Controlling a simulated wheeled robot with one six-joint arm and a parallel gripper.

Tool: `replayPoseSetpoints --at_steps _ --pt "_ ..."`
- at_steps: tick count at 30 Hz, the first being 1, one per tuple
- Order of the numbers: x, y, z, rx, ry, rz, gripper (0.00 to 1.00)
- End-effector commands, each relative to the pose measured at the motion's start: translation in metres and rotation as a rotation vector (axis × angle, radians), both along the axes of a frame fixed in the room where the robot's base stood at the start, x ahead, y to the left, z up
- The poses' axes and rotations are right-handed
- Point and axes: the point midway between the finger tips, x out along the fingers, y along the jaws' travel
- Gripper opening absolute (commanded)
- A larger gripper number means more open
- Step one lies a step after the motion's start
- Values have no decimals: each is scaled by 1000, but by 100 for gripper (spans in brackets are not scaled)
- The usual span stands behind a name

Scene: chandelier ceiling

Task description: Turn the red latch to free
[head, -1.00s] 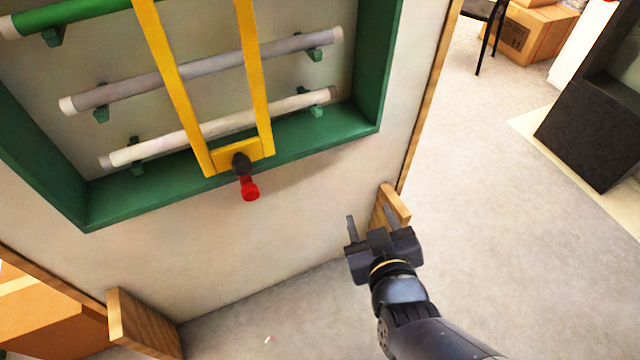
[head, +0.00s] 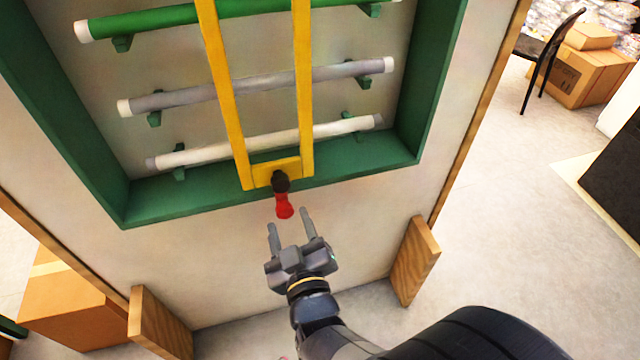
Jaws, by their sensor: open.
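The red latch (head: 284,207) hangs down from a dark round pivot (head: 280,182) at the bottom of the yellow frame (head: 302,100), its red end tilted slightly right. The yellow frame stands across the tubes in the green-edged recess. My gripper (head: 290,225) is open and empty, just below the latch in the head view. Its two fingers point up toward the red end, one on each side of it in the picture. I cannot tell how much depth lies between the fingertips and the latch; no contact shows.
The green recess frame (head: 418,148) holds a green tube (head: 170,20), a grey tube (head: 240,88) and a white tube (head: 265,140). Wooden feet (head: 414,262) support the panel at lower left and right. Cardboard boxes and a chair (head: 550,55) stand at the far right. Open floor lies right of the panel.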

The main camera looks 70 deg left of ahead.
Motion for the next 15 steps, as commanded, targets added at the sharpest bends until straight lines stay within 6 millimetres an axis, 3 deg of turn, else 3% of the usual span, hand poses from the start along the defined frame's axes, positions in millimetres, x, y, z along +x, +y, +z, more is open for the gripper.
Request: replayPoseSetpoints --at_steps 6,15 --pt "1 30 1 0 0 -1 50" --pt "1 42 0 -1 0 -1 50"
